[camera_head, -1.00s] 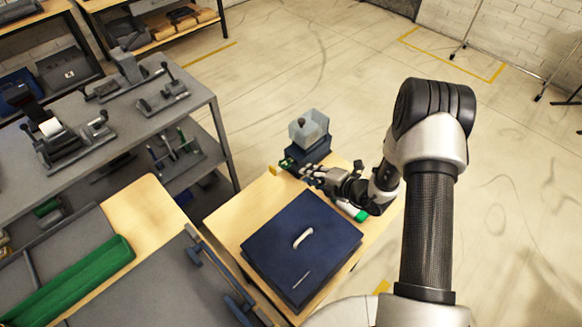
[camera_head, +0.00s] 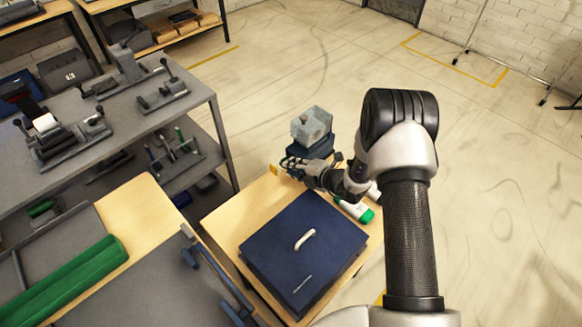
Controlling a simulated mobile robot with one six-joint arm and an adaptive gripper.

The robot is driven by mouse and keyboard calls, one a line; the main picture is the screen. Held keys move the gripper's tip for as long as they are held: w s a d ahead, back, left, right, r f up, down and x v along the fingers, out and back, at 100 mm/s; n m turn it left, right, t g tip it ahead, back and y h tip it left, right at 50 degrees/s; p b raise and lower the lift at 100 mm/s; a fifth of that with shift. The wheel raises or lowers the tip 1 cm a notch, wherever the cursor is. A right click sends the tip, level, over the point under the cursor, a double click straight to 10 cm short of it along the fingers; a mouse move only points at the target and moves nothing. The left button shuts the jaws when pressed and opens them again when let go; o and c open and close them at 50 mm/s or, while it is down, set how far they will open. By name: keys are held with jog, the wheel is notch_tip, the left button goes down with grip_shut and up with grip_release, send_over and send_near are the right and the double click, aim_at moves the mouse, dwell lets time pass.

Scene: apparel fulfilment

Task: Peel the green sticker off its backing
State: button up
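My gripper (camera_head: 287,163) is at the far left corner of the small wooden table (camera_head: 222,220), in front of a dark blue stand (camera_head: 317,147). Its fingers are too small here to tell open from shut or whether they touch anything. I cannot make out a green sticker or its backing; the gripper covers that spot. A small yellow item (camera_head: 274,170) shows beside the fingertips at the table edge.
A translucent box (camera_head: 311,125) sits on the blue stand. A dark blue case (camera_head: 280,243) with a pale handle fills the table's middle. A white and green bottle-like item (camera_head: 356,210) lies behind it, near my arm. A grey workbench (camera_head: 185,115) stands left.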

grip_shut()
dwell(0.4)
jog(key=shift+r+p, duration=0.4)
jog(key=shift+r, duration=0.25)
jog(key=s+d+r+p, duration=0.3)
jog(key=r+p, duration=0.1)
jog(key=r, duration=0.1)
jog(key=shift+s+d+p, duration=0.3)
dwell(0.3)
